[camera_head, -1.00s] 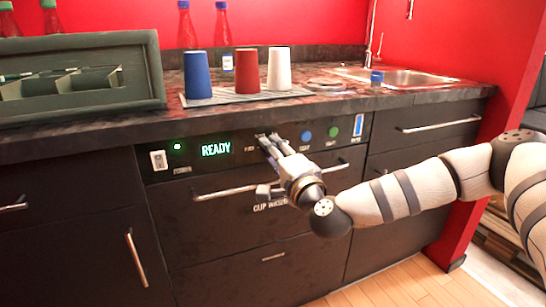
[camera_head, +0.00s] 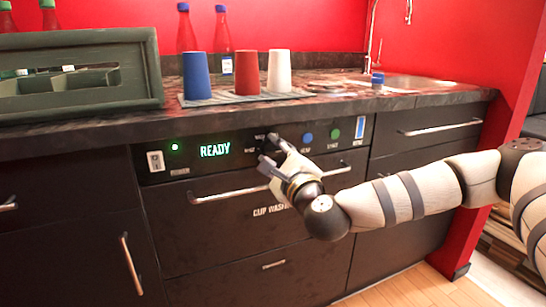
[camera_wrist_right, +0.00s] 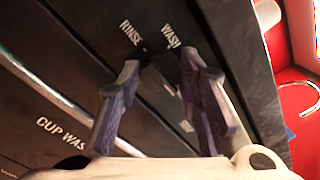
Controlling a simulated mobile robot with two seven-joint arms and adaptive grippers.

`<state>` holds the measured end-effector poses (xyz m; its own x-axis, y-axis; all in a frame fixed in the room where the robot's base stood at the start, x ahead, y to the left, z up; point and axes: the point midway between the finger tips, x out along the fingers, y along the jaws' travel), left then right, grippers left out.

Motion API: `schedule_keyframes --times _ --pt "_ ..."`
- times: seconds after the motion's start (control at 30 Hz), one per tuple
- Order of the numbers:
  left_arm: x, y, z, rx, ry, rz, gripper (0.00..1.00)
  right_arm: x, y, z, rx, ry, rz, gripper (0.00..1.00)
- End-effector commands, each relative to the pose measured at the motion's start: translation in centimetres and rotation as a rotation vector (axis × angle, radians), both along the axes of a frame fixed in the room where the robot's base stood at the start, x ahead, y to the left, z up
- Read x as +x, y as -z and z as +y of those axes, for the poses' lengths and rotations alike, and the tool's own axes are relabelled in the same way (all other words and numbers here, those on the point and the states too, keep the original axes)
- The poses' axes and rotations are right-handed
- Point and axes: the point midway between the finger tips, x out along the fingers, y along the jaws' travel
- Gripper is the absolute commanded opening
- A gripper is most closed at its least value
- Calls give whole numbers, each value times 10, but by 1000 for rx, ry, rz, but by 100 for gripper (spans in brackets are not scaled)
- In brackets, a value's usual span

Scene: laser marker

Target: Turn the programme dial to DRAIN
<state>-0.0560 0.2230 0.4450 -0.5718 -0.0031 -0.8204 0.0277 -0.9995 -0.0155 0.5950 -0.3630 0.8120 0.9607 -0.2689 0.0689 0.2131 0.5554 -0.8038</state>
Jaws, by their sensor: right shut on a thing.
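The dial's pointer cannot be made out. My right gripper (camera_head: 271,147) is at the panel, with one finger on each side of the dial; its fingers (camera_wrist_right: 158,72) are closed on it. The green display (camera_head: 215,149) reads READY. My left gripper is not in view.
A power switch (camera_head: 155,160) and green lamp (camera_head: 174,147) are left of the display. Blue (camera_head: 307,136) and green (camera_head: 333,133) buttons sit close to the right of my gripper. A drawer handle (camera_head: 230,194) runs below. Cups, including a red one (camera_head: 247,73), stand on the counter above.

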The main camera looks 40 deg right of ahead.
Motion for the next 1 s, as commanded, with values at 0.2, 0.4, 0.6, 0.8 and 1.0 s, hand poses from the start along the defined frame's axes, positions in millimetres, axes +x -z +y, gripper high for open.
schedule_keyframes --times 0.2,0.4,0.6,0.8,1.0 --pt "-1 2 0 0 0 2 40 0 0 1 45 -4 -10 5" --pt "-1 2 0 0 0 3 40 0 0 1 57 -4 -13 5" --pt "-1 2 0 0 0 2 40 0 0 1 57 -4 -13 5" --pt "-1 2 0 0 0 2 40 0 0 1 55 -3 -13 53" --pt "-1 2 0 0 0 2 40 0 0 1 54 -1 -13 53"
